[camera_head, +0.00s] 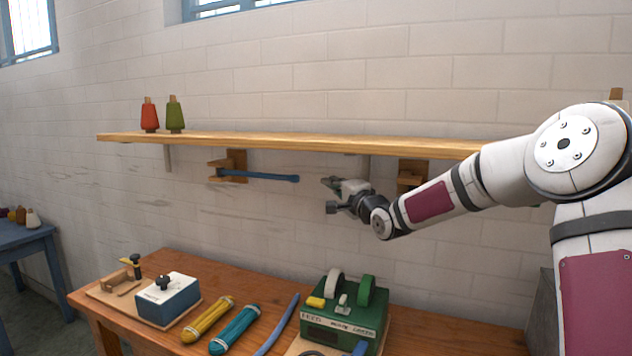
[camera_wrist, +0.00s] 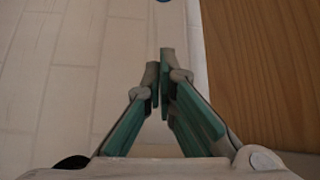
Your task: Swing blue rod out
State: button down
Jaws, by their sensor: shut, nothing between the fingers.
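The blue rod (camera_head: 262,176) sticks out from a wooden wall bracket (camera_head: 236,164) under the shelf. It points right, nearly level, and ends in a free knob. My gripper (camera_head: 328,183) is just right of that knob, with a small gap between them, and does not touch the rod. In the wrist view my gripper (camera_wrist: 161,60) has its fingers together and holds nothing. A small blue spot, likely the rod's knob (camera_wrist: 163,1), shows at the top edge of the wrist view, ahead of the fingertips.
The wooden shelf (camera_head: 300,141) runs above my gripper, with red (camera_head: 149,117) and green (camera_head: 175,116) cones on it. Another bracket (camera_head: 411,172) is behind my forearm. The workbench (camera_head: 235,276) below holds yellow (camera_head: 208,319) and teal (camera_head: 235,330) skeins and a green machine (camera_head: 345,315).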

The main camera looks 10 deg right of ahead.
jog(key=w+a, duration=0.5)
jog(key=w, duration=0.1)
dwell(0.8)
jog(key=shift+w+r, duration=0.1)
jog(key=shift+w, duration=0.05)
